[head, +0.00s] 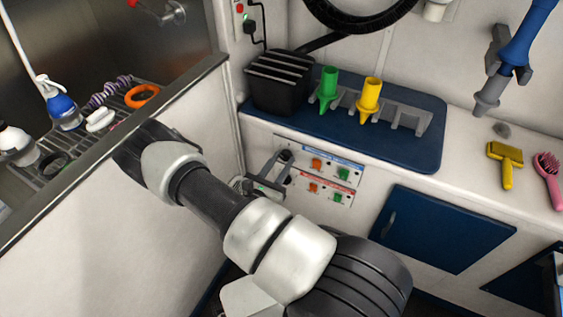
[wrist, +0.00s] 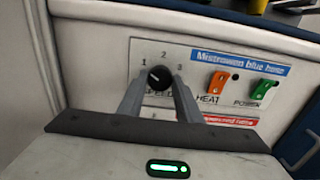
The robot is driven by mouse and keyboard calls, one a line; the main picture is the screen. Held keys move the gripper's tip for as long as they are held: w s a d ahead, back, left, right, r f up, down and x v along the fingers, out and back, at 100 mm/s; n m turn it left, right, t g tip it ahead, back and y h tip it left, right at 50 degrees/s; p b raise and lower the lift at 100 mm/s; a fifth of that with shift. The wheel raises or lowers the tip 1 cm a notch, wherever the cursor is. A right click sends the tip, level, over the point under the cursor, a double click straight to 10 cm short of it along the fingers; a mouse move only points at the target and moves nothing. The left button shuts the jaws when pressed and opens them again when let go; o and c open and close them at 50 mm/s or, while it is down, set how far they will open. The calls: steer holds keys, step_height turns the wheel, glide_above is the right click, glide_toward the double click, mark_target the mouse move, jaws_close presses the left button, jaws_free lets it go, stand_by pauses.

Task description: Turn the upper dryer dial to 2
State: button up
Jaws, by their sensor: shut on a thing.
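The upper dryer dial (wrist: 159,77) is a round black knob on a white panel (wrist: 197,55), with 1, 2 and 3 printed around it. My gripper (wrist: 160,80) is shut on the dial, one finger at each side. A small pale mark on the knob seems to lie toward the 1 side, but it is too small to be sure. In the head view my gripper (head: 280,165) reaches the panel's left end, and the dial (head: 286,156) is partly hidden. The lower row, with a red label (wrist: 222,121), is mostly hidden by my gripper in the wrist view.
Right of the dial are an orange HEAT switch (wrist: 218,84) and a green POWER switch (wrist: 260,89). Above the panel, a blue mat (head: 400,156) holds a black box (head: 278,85) and nozzles. A tub wall (head: 110,150) stands left of my arm.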

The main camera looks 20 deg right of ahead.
steer(key=m+p, duration=0.1)
steer(key=m, duration=0.5)
steer(key=m+p, duration=0.1)
steer(key=m, duration=0.4)
steer(key=shift+m, duration=0.3)
stand_by(0.5)
steer(key=o, duration=1)
steer(key=shift+o, duration=0.2)
steer(key=shift+a, duration=0.1)
steer(key=p+v, duration=0.2)
steer(key=v, duration=1.5)
steer(key=shift+s, duration=0.2)
